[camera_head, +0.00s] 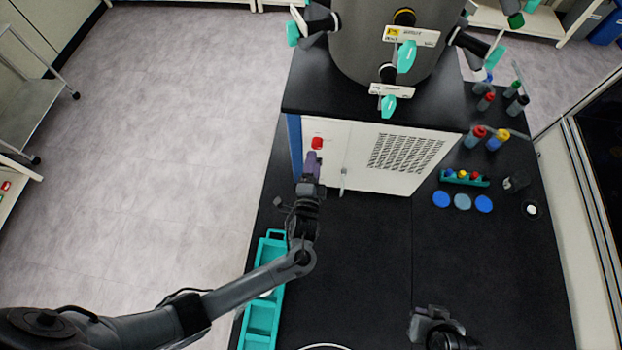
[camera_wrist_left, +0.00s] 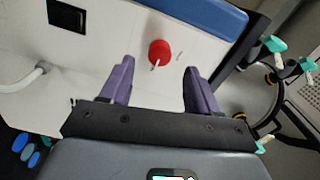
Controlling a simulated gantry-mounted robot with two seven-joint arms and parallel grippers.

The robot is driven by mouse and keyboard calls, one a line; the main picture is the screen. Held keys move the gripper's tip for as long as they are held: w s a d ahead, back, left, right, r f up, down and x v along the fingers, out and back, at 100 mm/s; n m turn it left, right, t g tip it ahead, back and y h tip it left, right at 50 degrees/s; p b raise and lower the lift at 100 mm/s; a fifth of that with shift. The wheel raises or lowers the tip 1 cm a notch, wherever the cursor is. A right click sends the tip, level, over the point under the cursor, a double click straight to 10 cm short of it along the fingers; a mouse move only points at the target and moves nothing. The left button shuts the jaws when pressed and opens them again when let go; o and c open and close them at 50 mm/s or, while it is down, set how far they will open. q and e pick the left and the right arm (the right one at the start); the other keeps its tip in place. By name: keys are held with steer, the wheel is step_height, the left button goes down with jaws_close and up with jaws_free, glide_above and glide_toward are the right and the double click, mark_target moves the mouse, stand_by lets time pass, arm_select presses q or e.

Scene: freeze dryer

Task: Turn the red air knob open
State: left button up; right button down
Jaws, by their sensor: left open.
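The red air knob (camera_head: 317,143) sits on the white front panel of the freeze dryer (camera_head: 350,150), near its left edge. In the left wrist view the red knob (camera_wrist_left: 159,53) shows as a round red knob with a thin light pin or mark at its lower side. My left gripper (camera_head: 312,165) points at the panel just below the knob. In the left wrist view the purple fingers of my left gripper (camera_wrist_left: 160,82) are spread apart, with the knob ahead of them and nothing between them. My right gripper (camera_head: 435,322) shows partly at the bottom of the head view; its jaws are unclear.
A teal tray (camera_head: 262,309) lies on the black bench beside my left arm. Blue discs (camera_head: 441,199), a teal rack (camera_head: 465,178) and several coloured-cap bottles (camera_head: 475,136) stand on the right. A vent grille (camera_head: 405,152) is right of the knob. The bench middle is clear.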

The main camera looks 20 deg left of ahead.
arm_select(q)
steer(key=shift+b+v, duration=0.35)
steer(key=shift+v, duration=2.15)
